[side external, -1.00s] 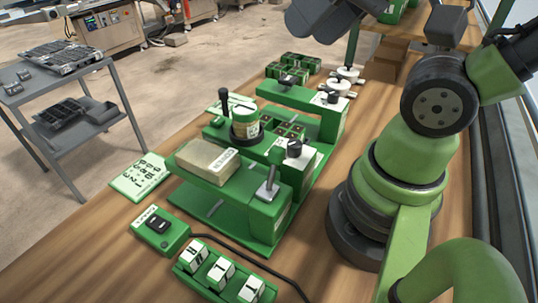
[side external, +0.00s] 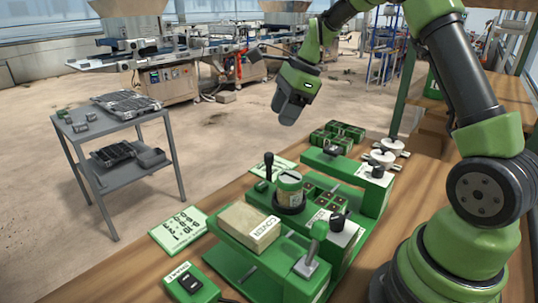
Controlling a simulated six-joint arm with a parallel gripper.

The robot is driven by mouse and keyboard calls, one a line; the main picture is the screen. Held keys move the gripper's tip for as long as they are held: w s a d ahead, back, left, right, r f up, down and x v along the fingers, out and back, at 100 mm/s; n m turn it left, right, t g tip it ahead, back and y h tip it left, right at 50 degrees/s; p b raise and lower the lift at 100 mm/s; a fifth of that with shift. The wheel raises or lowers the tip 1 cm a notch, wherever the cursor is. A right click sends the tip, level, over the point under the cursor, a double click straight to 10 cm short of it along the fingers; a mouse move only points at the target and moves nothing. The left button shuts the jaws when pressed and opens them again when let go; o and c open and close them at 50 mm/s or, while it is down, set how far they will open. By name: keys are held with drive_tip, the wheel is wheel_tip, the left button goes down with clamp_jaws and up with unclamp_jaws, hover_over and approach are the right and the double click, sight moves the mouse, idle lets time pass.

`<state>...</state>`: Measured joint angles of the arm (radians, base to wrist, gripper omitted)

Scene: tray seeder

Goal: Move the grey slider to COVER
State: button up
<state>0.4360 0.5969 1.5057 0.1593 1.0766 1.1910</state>
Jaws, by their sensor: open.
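The green seeder (side external: 285,290) stands on the wooden bench. A beige block (side external: 249,227) on its front bridge has a white label on its end that seems to read COVER. A grey lever-like piece (side external: 314,247) stands on a light plate at the right end of that bridge. A grey bar (side external: 248,273) lies lower, under the bridge. I cannot tell for sure which grey piece is the slider. My gripper (side external: 288,117) hangs above and behind the seeder, pointing down, open and touching nothing; its fingertips look dark and small.
A switch box (side external: 190,285) and a printed card (side external: 180,230) lie near the front left. Green boxes (side external: 337,133) and white round pieces (side external: 384,157) sit behind.

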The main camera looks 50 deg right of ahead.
sight(269, 154)
drive_tip(key=w+f, duration=0.1)
drive_tip(key=f, duration=0.3)
drive_tip(key=w+f+m, duration=0.1)
drive_tip(key=f, duration=0.3)
drive_tip(key=w+f+m, duration=0.1)
drive_tip(key=f, duration=0.3)
drive_tip(key=shift+w+a+f, duration=0.1)
drive_tip(key=shift+w+a, duration=0.25)
clamp_jaws()
